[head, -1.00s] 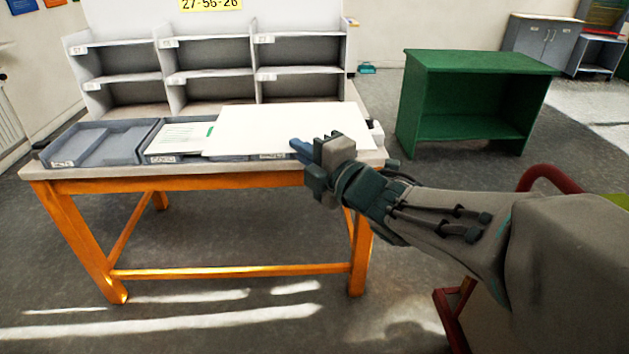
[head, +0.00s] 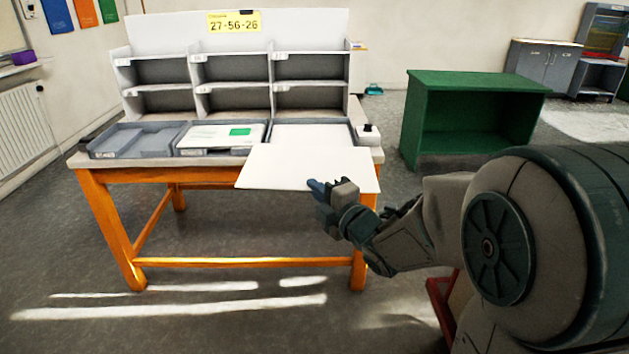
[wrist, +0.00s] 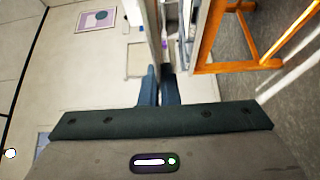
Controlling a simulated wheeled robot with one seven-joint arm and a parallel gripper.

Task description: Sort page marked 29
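A large blank white page (head: 305,168) is held flat in front of the table's right front edge in the head view. My gripper (head: 318,190) is shut on its near edge. The wrist view shows the blue fingers (wrist: 158,85) close together with the sheet's thin edge between them. No number is readable on the page. Of the three grey trays on the table, the left tray (head: 95,150) looks empty. The middle tray (head: 180,149) holds a page with a green patch (head: 240,132). The right tray (head: 271,125) holds white paper and is partly hidden by the held page.
A grey rack (head: 195,75) of six cubbies with small unreadable labels stands behind the trays, under a yellow sign (head: 234,22) reading 27-56-26. The orange-legged table (head: 110,225) stands ahead. A green shelf (head: 470,85) stands to the right, with open floor between.

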